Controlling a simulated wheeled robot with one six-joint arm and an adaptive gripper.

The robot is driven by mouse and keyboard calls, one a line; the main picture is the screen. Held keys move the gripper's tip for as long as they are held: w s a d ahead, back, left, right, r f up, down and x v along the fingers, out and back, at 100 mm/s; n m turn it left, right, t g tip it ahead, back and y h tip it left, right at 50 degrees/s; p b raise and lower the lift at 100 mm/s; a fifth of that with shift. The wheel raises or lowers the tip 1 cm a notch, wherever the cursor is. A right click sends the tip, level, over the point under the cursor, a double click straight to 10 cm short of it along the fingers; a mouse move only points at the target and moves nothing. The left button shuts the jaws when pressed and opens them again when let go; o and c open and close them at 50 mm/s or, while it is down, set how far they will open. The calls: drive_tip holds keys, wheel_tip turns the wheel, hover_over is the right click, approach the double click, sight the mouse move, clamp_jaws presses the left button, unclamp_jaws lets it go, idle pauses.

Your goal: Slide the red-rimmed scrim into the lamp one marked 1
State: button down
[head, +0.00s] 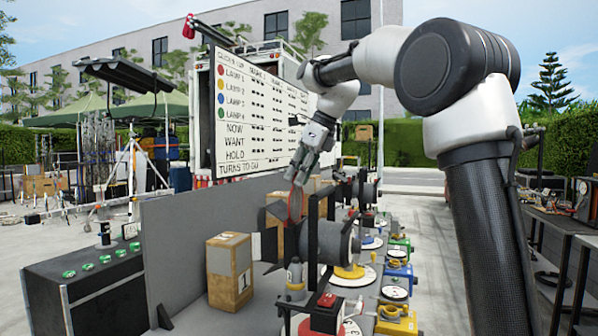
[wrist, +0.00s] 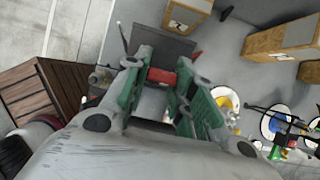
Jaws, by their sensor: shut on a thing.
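My gripper (head: 301,178) points down above the nearest lamp (head: 328,241), a grey drum with dark flaps at its front. It is shut on the red-rimmed scrim (head: 296,204), whose reddish edge shows just under the fingers, close to the lamp's flaps. In the wrist view my gripper (wrist: 160,78) has green-sided fingers closed on the scrim's red part (wrist: 161,75). A dark panel shows just beyond it. A cardboard box marked 1 (head: 229,272) stands beside the nearest lamp. I cannot tell whether the scrim touches the lamp, and its lower part is hidden.
A grey partition (head: 190,225) runs along the bench's left side. More lamps (head: 368,196) stand farther back, with coloured units (head: 397,320) and round white discs to their right. A lettered board (head: 262,110) stands behind my gripper. A green-buttoned console (head: 90,275) is at left.

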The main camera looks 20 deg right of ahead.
sight(297, 211)
drive_tip(key=shift+f, duration=0.35)
idle(0.3)
drive_tip(key=shift+f, duration=3.3)
drive_tip(key=shift+f, duration=0.85)
drive_tip(key=c, duration=1.1)
unclamp_jaws()
